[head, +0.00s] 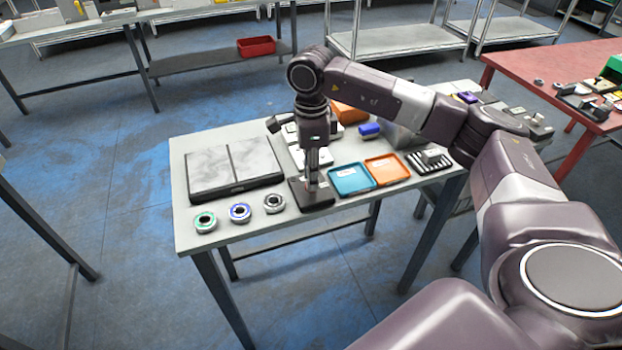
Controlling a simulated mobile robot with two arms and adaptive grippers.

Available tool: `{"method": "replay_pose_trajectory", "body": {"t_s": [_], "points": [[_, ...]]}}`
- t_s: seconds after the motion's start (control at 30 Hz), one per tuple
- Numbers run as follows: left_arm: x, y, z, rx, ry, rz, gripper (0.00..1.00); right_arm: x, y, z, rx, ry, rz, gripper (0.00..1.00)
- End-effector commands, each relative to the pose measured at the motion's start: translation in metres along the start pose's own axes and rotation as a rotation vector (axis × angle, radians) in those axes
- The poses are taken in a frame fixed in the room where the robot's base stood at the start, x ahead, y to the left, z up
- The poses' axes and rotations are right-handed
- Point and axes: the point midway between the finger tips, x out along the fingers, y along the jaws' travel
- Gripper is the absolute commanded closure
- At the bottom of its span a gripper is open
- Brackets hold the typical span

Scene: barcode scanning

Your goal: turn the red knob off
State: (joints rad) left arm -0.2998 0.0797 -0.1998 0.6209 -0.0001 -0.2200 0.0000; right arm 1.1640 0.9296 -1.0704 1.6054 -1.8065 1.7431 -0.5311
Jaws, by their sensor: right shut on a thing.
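My right gripper (313,183) points straight down over a small black box (318,204) near the front edge of the grey table. Its fingers are shut at the top of this box, on what seems to be the red knob. The fingers hide nearly all of the knob, so its setting cannot be read. My left gripper is not in view.
On the same table (255,225), a dark-framed double panel (210,172) and several ring-shaped parts lie left of the box. A blue tray (351,180) and an orange tray (387,169) lie close on its right. A red table (540,62) stands far right.

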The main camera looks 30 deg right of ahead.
Motion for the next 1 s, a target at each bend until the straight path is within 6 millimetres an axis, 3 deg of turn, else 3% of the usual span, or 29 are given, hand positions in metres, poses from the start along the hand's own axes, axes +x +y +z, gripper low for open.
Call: {"method": "replay_pose_trajectory", "body": {"t_s": [0.4, 0.97, 1.0], "points": [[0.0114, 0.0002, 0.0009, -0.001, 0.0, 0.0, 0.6, -0.0014, -0.0017, -0.0003, -0.194, -0.001, -0.006, 1.0], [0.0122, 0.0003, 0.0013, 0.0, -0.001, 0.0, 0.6, -0.0026, -0.002, -0.0003, -0.223, -0.001, -0.007, 1.0], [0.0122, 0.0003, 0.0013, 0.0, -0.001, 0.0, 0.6, -0.0026, -0.0021, -0.0003, -0.223, -0.001, -0.007, 0.76]]}}
